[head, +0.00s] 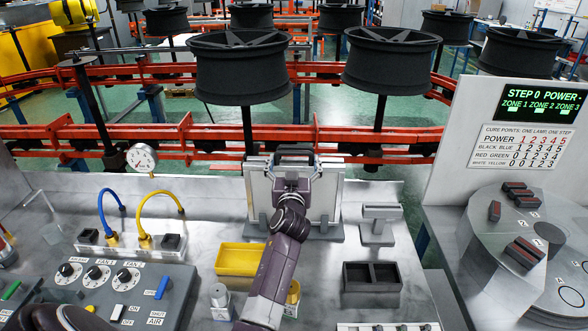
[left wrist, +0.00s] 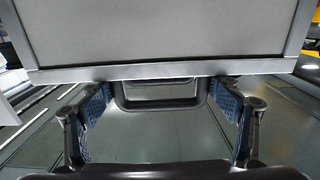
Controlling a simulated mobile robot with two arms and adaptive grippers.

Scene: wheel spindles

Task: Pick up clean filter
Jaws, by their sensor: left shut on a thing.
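The clean filter (head: 327,188) is a pale flat panel in a grey metal frame. It stands upright at the back of the bench in the head view. In the left wrist view the filter (left wrist: 165,38) fills the top, with a dark loop handle (left wrist: 160,105) on its near edge. My left gripper (head: 294,160) is at the panel's top middle, and my wrist hides part of the panel. In the left wrist view its two fingers (left wrist: 163,92) are on either side of the handle, shut on the filter. My right gripper is not in view.
A grey stand (head: 379,224) is right of the filter. In front are a yellow tray (head: 240,260), a black two-part bin (head: 372,289) and small cups. A control box (head: 125,293) with hoses is at left, a round table (head: 520,240) at right.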

